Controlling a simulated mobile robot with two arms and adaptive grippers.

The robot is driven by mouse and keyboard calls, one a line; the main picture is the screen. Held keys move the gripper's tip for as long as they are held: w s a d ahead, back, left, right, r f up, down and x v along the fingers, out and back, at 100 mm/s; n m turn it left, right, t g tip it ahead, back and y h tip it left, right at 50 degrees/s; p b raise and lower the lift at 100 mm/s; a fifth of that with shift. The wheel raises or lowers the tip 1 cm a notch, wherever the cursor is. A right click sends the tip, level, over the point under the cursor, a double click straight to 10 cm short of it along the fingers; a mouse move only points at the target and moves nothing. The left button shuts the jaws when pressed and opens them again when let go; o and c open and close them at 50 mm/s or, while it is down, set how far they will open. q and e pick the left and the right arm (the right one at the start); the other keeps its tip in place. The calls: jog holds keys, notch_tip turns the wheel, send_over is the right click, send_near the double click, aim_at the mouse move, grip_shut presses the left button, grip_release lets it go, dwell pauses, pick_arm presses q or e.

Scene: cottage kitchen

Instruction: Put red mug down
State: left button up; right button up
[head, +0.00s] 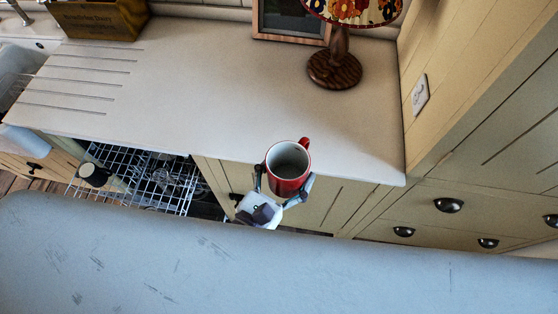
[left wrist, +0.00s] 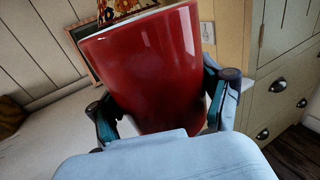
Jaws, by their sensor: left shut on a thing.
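The red mug (head: 287,181) has a pale inside and a red handle at its upper right in the head view. My left gripper (head: 284,190) is shut on the mug, with one finger on each side of it. The mug is roughly upright, its opening facing up toward the head camera, and it overlaps the front edge of the countertop (head: 215,85). In the left wrist view the mug (left wrist: 155,70) fills the middle between the two fingers (left wrist: 165,110). The mug's bottom is hidden, and I cannot tell its height above the counter. My right gripper is not in view.
A lamp (head: 336,68) with a floral shade and a picture frame (head: 290,20) stand at the back. A wooden crate (head: 100,18) and the sink are at the left. An open dishwasher rack (head: 150,178) is below the counter. The counter's middle is clear.

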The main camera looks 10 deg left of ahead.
pick_arm(q)
jog(key=w+a+f+n+t+y+b, duration=0.1)
jog(key=w+f+n+y, duration=0.15)
jog(key=w, duration=0.55)
jog(key=w+a+f+n+t+y+b, duration=0.1)
jog(key=w+f+n+y, duration=0.1)
jog(key=w+f+y, duration=0.35)
jog(key=h+b, duration=0.1)
jog(key=b, duration=0.4)
send_over(250, 141)
notch_tip(250, 141, down, 5)
jog(key=shift+d+f, duration=0.1)
jog(key=shift+d, duration=0.05)
notch_tip(250, 141, down, 4)
jog(key=b, duration=0.4)
jog(key=shift+f+b, duration=0.15)
jog(key=shift+b, duration=0.25)
jog(key=o, duration=1.5)
